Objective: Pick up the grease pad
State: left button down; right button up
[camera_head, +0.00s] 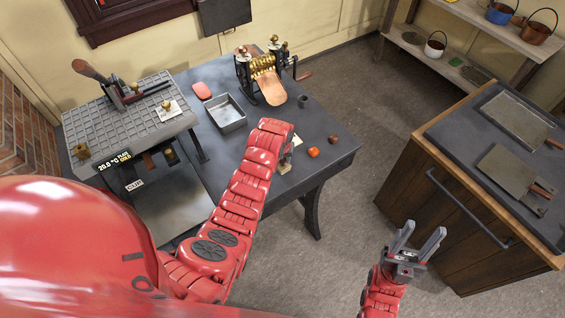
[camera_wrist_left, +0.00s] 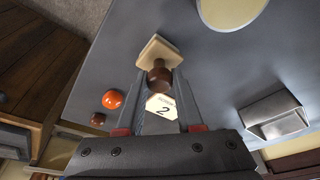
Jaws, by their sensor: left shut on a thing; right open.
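A pale square pad (camera_wrist_left: 158,50) with a brown round handle, seemingly the grease pad, shows in the left wrist view between my left fingertips. My left gripper (camera_wrist_left: 160,85) is shut on its handle. A white tag marked 2 (camera_wrist_left: 163,106) sits between the fingers. I cannot tell whether the pad touches the table. My right gripper (camera_head: 416,246) is open and empty over the floor.
A wooden cabinet (camera_head: 458,225) stands at the right.

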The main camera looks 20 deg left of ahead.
aim_at(282, 159)
pick_arm(q)
jog(key=shift+r+b, duration=0.5)
jog(key=shift+b, duration=0.2)
jog(key=shift+b+v, duration=1)
jog(key=shift+v, duration=0.15)
jog(key=s+d+r+p, duration=0.1)
jog(key=s+p, duration=0.1)
jog(key=s, duration=0.5)
jog(key=s+d+p, duration=0.2)
jog(key=s, duration=0.6)
jog(key=shift+d+r, duration=0.3)
jog(key=shift+r, duration=0.1)
jog(key=c, duration=1.2)
grip_release()
grip_shut()
